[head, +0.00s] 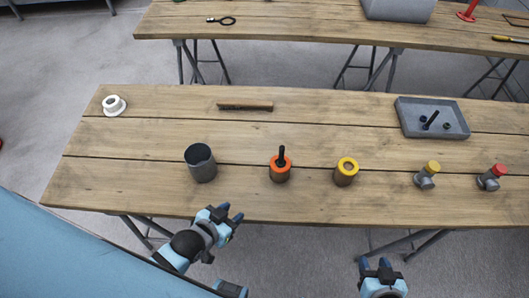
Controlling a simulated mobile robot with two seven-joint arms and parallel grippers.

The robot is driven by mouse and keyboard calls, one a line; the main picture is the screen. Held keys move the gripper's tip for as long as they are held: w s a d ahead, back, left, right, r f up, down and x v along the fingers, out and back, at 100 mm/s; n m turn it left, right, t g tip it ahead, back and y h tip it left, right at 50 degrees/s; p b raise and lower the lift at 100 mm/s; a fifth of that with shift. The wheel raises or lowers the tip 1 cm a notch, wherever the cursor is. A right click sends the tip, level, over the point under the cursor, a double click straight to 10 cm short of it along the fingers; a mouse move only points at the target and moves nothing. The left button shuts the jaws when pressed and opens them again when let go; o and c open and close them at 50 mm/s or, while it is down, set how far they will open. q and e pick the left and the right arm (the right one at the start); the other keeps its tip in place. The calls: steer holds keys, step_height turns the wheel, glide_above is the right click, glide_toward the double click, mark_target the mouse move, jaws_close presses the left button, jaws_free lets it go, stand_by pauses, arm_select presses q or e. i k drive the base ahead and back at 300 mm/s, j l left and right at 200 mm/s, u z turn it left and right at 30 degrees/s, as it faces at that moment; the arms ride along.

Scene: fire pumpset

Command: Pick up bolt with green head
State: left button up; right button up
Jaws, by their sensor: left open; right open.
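I cannot make out a green bolt head anywhere in the head view. Small dark parts (431,119), one of them long and bolt-like, lie in a grey tray (402,112) at the right of the near table. Their head colours are too small to tell. My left gripper (230,212) is open and empty at the table's front edge, below a dark grey cup. My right gripper (374,264) is open and empty in front of the table, well short of the tray.
On the wooden table (130,178) stand the dark cup (201,164), an orange-topped cylinder (280,173) with a black peg, a yellow-ringed cylinder (345,173), yellow-capped (426,177) and red-capped (491,179) fittings, a white ring (114,105) and a brown bar (245,105). The centre is clear.

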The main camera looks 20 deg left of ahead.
mark_target(280, 163)
steer(key=j, duration=0.55)
steer(key=k+j, duration=0.15)
steer(key=j, duration=1)
steer(key=k+j, duration=0.15)
steer(key=j, duration=0.4)
steer(key=i+z, duration=0.05)
